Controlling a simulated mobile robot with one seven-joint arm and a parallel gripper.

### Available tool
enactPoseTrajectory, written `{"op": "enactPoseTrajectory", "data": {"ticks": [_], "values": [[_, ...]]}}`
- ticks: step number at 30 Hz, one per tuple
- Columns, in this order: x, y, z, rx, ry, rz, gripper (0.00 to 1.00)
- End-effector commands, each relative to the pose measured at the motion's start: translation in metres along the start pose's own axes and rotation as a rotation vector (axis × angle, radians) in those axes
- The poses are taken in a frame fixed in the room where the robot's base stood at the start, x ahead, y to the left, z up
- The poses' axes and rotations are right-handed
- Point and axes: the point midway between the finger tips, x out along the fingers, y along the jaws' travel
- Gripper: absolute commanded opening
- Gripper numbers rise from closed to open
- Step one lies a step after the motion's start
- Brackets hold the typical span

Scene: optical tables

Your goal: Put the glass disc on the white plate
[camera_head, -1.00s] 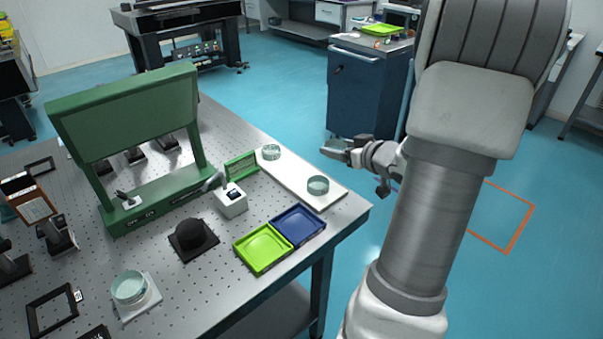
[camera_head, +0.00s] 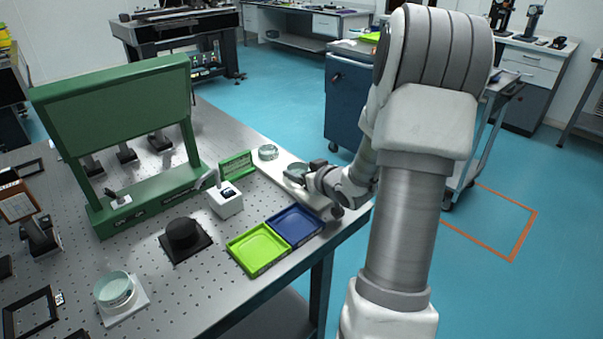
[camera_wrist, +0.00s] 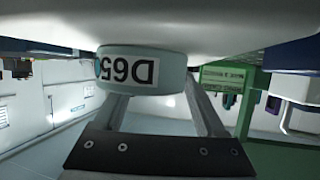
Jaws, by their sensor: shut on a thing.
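A clear, greenish glass disc (camera_head: 295,171) is at my gripper (camera_head: 304,173), over the right part of a long white board (camera_head: 262,169). In the wrist view the glass disc (camera_wrist: 142,64), labelled "D65" upside down, sits between the two fingers of my gripper (camera_wrist: 155,88), which is shut on it. Its edge meets the white surface; I cannot tell if it is lifted. A second glass disc (camera_head: 268,152) lies on the board's far end. At the lower left, more round glass (camera_head: 114,287) stands on a small square white plate (camera_head: 134,311).
A green tray (camera_head: 257,250) and a blue tray (camera_head: 294,226) lie in front of the board. A white box (camera_head: 225,201), a black dome on a base (camera_head: 184,236) and a tall green frame (camera_head: 115,110) stand to the left. Perforated tabletop shows between them.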

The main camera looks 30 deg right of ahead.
Motion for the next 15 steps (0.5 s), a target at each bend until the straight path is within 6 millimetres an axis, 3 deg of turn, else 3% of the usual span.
{"op": "enactPoseTrajectory", "data": {"ticks": [7, 8, 12, 15], "values": [[0.0014, 0.0000, 0.0027, -0.001, 0.002, 0.000, 0.08], [0.0013, 0.0000, 0.0030, -0.001, 0.001, 0.000, 0.75], [0.0009, 0.0000, 0.0021, -0.001, 0.000, 0.000, 1.00], [0.0009, 0.0000, 0.0020, -0.001, 0.000, 0.000, 1.00]]}}
